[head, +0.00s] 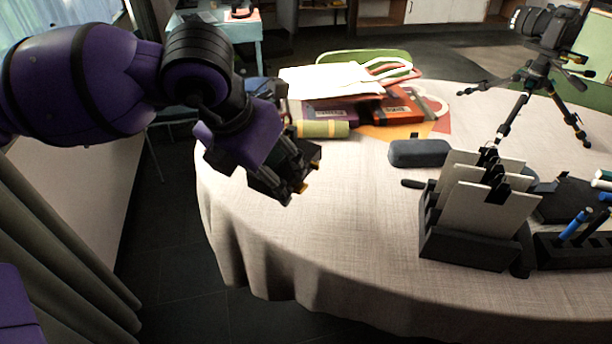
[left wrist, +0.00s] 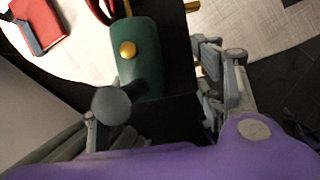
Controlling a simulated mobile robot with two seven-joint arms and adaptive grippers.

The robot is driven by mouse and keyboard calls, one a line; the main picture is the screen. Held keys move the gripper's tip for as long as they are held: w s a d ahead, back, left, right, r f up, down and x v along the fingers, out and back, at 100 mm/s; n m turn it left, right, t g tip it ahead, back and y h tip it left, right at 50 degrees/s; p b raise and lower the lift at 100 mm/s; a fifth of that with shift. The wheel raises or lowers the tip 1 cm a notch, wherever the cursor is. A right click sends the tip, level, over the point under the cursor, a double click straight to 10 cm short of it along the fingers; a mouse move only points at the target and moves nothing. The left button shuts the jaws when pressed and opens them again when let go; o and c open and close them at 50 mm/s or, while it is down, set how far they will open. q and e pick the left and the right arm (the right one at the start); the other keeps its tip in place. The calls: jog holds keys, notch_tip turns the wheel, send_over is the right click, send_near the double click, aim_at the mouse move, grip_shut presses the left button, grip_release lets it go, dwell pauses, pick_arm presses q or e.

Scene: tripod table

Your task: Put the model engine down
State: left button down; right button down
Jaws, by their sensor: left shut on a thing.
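The model engine (left wrist: 138,68) shows in the left wrist view as a dark green rounded body with a brass dome, a dark round-topped stack and black parts beside it. My left gripper (left wrist: 155,105) is shut on it. In the head view, my left gripper (head: 272,165) is over the left edge of the round table. There the engine is mostly hidden by the gripper; dark parts with small brass bits (head: 302,187) show at the fingertips. I cannot tell the exact gap between engine and cloth. My right gripper is not in view.
The cloth-covered table (head: 320,220) is bare at its front left. Behind are books and papers (head: 335,80) and a yellow-green roll (head: 322,129). To the right are a dark case (head: 419,152), a card holder (head: 470,245), a pen rack (head: 575,250) and a camera tripod (head: 535,80).

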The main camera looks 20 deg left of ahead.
pick_arm(q)
jog(key=w+f, duration=0.1)
jog(key=w, duration=0.2)
jog(key=w+a+f, duration=0.1)
jog(key=w, duration=0.2)
jog(key=w+a+f, duration=0.1)
jog(key=w+f, duration=0.1)
jog(key=w, duration=0.1)
jog(key=shift+w+a+f, duration=0.1)
jog(key=w+f, duration=0.2)
jog(key=f, duration=0.1)
jog(key=shift+w+a+f, duration=0.3)
jog(key=shift+w+a, duration=0.05)
jog(key=shift+w, duration=0.05)
jog(key=shift+w+a+f+b, duration=0.15)
jog(key=shift+w+f+b, duration=0.2)
jog(key=shift+w+f, duration=0.35)
jog(key=shift+w+a+f, duration=0.1)
jog(key=shift+f, duration=1.6)
jog(key=c, duration=0.9)
grip_release()
jog(key=shift+f, duration=0.35)
jog(key=shift+c, duration=0.2)
jog(key=o, duration=0.5)
jog(key=shift+r, duration=0.1)
jog(key=shift+c, duration=0.2)
